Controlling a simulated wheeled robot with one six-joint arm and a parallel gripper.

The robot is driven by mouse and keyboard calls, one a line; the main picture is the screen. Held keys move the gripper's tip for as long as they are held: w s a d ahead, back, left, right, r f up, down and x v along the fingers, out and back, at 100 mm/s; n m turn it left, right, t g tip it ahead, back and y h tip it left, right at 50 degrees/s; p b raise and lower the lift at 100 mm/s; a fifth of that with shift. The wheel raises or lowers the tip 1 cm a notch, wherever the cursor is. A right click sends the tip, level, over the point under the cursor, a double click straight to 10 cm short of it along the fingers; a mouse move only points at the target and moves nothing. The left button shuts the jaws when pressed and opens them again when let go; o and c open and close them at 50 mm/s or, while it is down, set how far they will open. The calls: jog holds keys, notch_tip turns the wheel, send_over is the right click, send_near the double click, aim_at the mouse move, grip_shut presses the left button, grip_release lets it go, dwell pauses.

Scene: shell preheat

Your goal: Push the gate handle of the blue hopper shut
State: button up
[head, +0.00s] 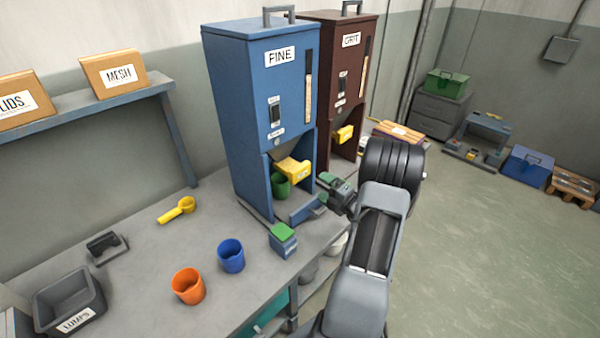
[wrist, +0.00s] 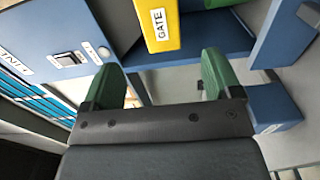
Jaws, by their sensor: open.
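The blue hopper (head: 262,105), labelled FINE, stands on the bench in the middle of the head view. Its yellow gate handle (head: 293,169) sticks out at the front of the outlet bay, above a green cup (head: 281,186). In the wrist view the gate handle (wrist: 158,25), labelled GATE, is at the top, just beyond the fingertips. My gripper (head: 323,188) is in front of the hopper, to the right of the handle. In the wrist view my gripper (wrist: 158,80) has its green fingers apart with nothing between them. I see no contact with the handle.
A brown GRIT hopper (head: 335,75) with its own yellow handle (head: 344,134) stands behind on the right. A small box with a green top (head: 283,240), a blue cup (head: 231,256), an orange cup (head: 188,286) and a yellow scoop (head: 177,210) are on the bench (head: 140,255).

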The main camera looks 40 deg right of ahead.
aim_at(302, 174)
jog(key=w, duration=0.3)
jog(key=w+a+p, duration=0.1)
jog(key=w, duration=0.3)
jog(key=w+a, duration=0.1)
jog(key=w, duration=0.3)
jog(key=shift+w+a+p, duration=0.1)
jog(key=shift+w+p, duration=0.1)
jog(key=shift+p, duration=0.15)
jog(key=shift+c, duration=0.4)
